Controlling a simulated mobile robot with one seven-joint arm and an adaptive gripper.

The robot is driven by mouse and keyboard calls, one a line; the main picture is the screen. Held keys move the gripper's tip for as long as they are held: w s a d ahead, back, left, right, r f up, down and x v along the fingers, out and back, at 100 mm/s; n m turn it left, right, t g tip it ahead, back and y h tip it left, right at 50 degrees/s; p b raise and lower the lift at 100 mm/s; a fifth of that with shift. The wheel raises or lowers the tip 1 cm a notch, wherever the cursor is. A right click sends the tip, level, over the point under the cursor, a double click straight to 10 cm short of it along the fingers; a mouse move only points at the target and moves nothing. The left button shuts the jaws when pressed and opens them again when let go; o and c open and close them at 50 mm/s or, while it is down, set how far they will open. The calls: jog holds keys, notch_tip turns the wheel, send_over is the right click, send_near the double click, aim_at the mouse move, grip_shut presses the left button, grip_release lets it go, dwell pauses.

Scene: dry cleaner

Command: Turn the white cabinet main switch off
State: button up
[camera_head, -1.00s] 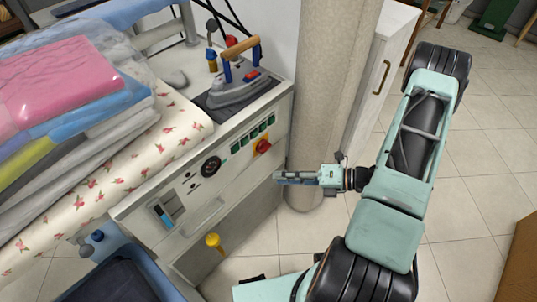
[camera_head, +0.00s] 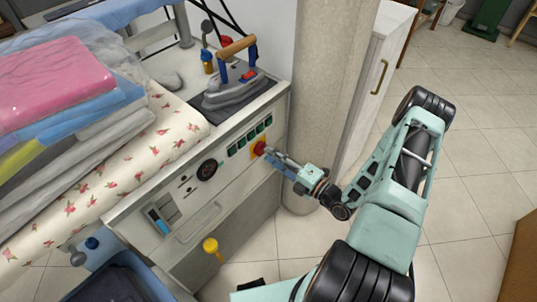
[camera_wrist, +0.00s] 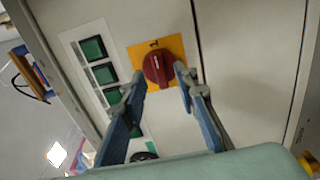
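The white cabinet (camera_head: 190,218) stands left of my arm, with its control panel facing me. Its main switch is a red rotary knob (camera_head: 259,149) on a yellow plate, at the right end of the panel. The knob (camera_wrist: 158,69) also shows in the wrist view, with a pale mark on its face. My gripper (camera_head: 270,155) is at the knob. In the wrist view its two fingers (camera_wrist: 162,78) are apart, with the tips on either side of the knob. I cannot tell whether they touch it.
Green switches (camera_head: 250,136) and a round dial (camera_head: 207,169) sit left of the knob. An iron (camera_head: 235,85) rests on top of the cabinet beside stacked folded laundry (camera_head: 60,95). A beige column (camera_head: 325,100) stands close behind my gripper. Tiled floor is free at the right.

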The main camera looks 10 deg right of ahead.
jog(key=shift+x, duration=0.95)
jog(key=shift+c, duration=0.5)
grip_shut()
jog(key=shift+n, duration=9)
